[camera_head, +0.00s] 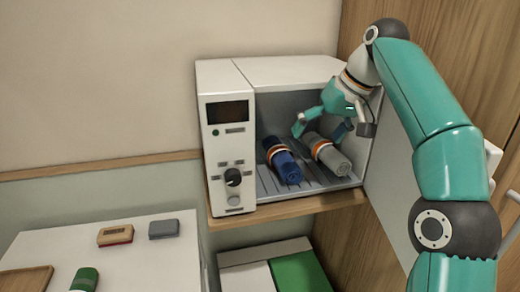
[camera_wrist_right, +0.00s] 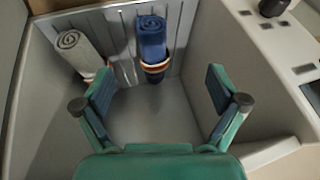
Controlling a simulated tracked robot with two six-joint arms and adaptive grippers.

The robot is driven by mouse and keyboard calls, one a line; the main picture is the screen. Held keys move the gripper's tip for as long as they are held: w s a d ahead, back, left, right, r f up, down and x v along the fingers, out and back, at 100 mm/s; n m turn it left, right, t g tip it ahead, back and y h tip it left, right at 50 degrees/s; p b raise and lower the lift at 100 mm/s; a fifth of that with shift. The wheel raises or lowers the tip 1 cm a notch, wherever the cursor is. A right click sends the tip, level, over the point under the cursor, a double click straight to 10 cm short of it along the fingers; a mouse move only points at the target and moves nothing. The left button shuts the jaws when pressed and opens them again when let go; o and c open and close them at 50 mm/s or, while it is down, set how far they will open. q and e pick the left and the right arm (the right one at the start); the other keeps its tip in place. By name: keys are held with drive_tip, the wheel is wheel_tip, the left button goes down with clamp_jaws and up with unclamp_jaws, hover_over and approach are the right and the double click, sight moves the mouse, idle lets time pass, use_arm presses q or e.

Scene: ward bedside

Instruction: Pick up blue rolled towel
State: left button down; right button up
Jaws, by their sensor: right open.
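The blue rolled towel (camera_head: 286,166) lies on the ribbed floor of the open white cabinet (camera_head: 228,160), with an orange and white band around it. In the right wrist view the blue towel (camera_wrist_right: 152,36) is at top centre, beyond the fingertips. A grey rolled towel (camera_head: 331,160) with a similar band lies just to its right in the head view. My left gripper is not in view.
The cabinet's walls enclose the towels closely, and its open door (camera_head: 392,200) stands on the right. A wooden shelf (camera_head: 290,207) is under it. A white table (camera_head: 150,255) at lower left bears small items. A green and white box (camera_head: 298,272) sits below the shelf.

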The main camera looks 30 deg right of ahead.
sight(295, 167)
drive_tip(key=b+x, duration=0.1)
drive_tip(key=x, duration=0.2)
drive_tip(key=d+b+x, duration=0.1)
drive_tip(key=b+x, duration=0.1)
drive_tip(key=x, duration=0.1)
drive_tip(key=b+x, duration=0.1)
drive_tip(key=x, duration=0.3)
drive_tip(key=shift+d+f, duration=0.15)
drive_tip(key=shift+f, duration=0.05)
drive_tip(key=shift+w+b+x, duration=0.2)
drive_tip(key=shift+b+x, duration=0.2)
drive_tip(key=shift+x, duration=2.65)
drive_tip(key=shift+d+r, duration=0.1)
drive_tip(key=shift+r, duration=0.05)
drive_tip(key=c, duration=1.3)
drive_tip(key=shift+r, duration=0.2)
